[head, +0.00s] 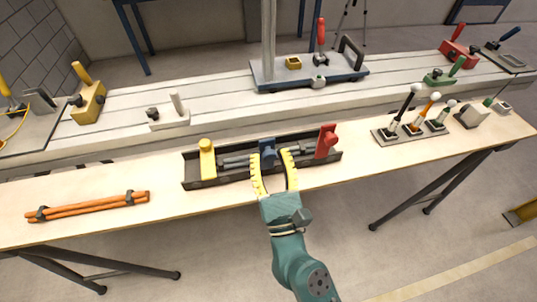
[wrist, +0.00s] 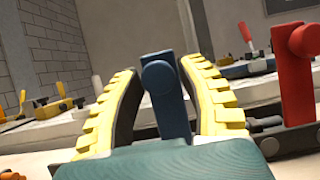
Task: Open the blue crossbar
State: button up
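The blue crossbar (head: 268,150) stands upright in the middle of a dark tray (head: 187,184) on the wooden table, between a yellow upright (head: 207,160) and a red upright (head: 327,142). In the wrist view the blue crossbar (wrist: 165,95) shows between the two yellow fingers, with a round knob at its top. My gripper (head: 273,157) is open, its fingers spread to either side of the blue piece. In the wrist view my gripper (wrist: 165,85) shows a gap to the right finger; I cannot tell whether the left finger touches it. The lower part of the blue piece is hidden.
The red upright (wrist: 295,75) stands close to the right of my fingers. Orange rods (head: 88,207) lie at the table's left. A lever panel (head: 410,132) sits to the right. A white slotted bench (head: 215,95) with fixtures runs behind.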

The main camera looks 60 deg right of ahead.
jog(key=shift+o, duration=1.3)
jog(key=shift+r, duration=0.1)
jog(key=shift+a, duration=0.1)
jog(key=v, duration=1.2)
